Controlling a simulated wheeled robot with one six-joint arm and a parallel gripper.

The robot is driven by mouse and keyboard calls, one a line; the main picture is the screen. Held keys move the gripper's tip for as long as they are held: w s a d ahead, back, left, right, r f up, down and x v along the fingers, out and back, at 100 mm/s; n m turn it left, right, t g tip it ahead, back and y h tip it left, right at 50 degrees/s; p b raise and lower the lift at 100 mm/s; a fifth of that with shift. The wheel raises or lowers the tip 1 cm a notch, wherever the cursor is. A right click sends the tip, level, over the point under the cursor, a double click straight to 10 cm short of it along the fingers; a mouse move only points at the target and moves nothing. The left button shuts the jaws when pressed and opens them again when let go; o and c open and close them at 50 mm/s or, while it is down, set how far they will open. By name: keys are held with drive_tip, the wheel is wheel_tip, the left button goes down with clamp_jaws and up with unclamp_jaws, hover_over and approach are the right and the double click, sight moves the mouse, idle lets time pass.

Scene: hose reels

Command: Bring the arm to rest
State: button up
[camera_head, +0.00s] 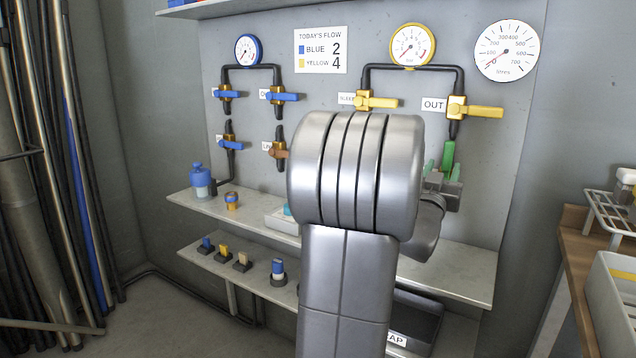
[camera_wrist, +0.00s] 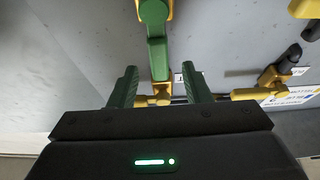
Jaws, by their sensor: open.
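My gripper (camera_head: 443,167) is up at the wall panel, below the yellow OUT valve (camera_head: 457,107). Its two green fingers are apart in the wrist view (camera_wrist: 159,69). A green piece, which looks like a valve handle (camera_wrist: 157,57), shows between and beyond the fingertips, with gaps on both sides. In the head view this green piece (camera_head: 448,154) stands just behind the fingers. I cannot tell how far ahead of the fingers it is. My silver arm fills the middle of the head view and hides part of the panel and shelves.
Blue-handled valves (camera_head: 283,97) and a yellow-handled valve (camera_head: 377,102) stick out from the panel. An upper shelf (camera_head: 470,270) and a lower shelf (camera_head: 205,258) carry small items. A wooden bench (camera_head: 575,260) with a rack (camera_head: 610,212) stands right. Poles lean at left.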

sight(451, 160)
drive_tip(key=x, duration=0.6)
drive_tip(key=shift+s, duration=0.1)
drive_tip(key=shift+s+d+r+m+h+p, duration=0.15)
drive_tip(key=shift+m+h+p, duration=0.2)
drive_tip(key=shift+m, duration=0.35)
drive_tip(key=shift+s+d+m+g+h, duration=0.25)
drive_tip(key=shift+m+g, duration=0.15)
drive_tip(key=shift+m, duration=0.2)
drive_tip(key=shift+f, duration=0.25)
